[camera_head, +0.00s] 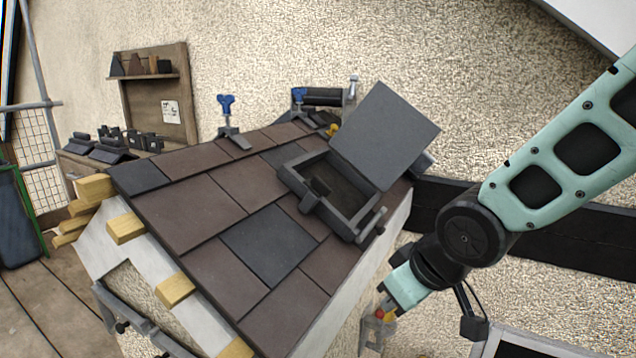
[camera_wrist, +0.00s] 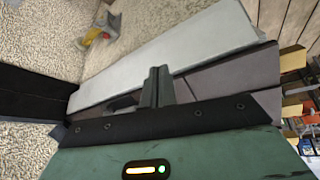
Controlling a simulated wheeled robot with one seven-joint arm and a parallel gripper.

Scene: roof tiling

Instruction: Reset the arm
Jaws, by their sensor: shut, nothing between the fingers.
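My gripper (camera_wrist: 158,86) shows in the wrist view with its two dark fingers together and nothing between them. In the head view my mint-green arm comes in from the right and bends down beside the right edge of the model roof (camera_head: 205,213). The gripper's fingertips are not clear in that view. The roof has brown and dark grey tiles. A hatch (camera_head: 388,132) in the roof stands open, its grey lid raised. In the wrist view the pale side wall of the roof (camera_wrist: 175,55) lies beyond the fingers.
Blue-handled clamps (camera_head: 227,105) stand on the roof's ridge. A wooden shelf (camera_head: 153,65) hangs on the rough wall at the left. A dark beam (camera_head: 560,230) runs along the wall behind my arm. A green-framed bin (camera_head: 18,215) stands at the far left.

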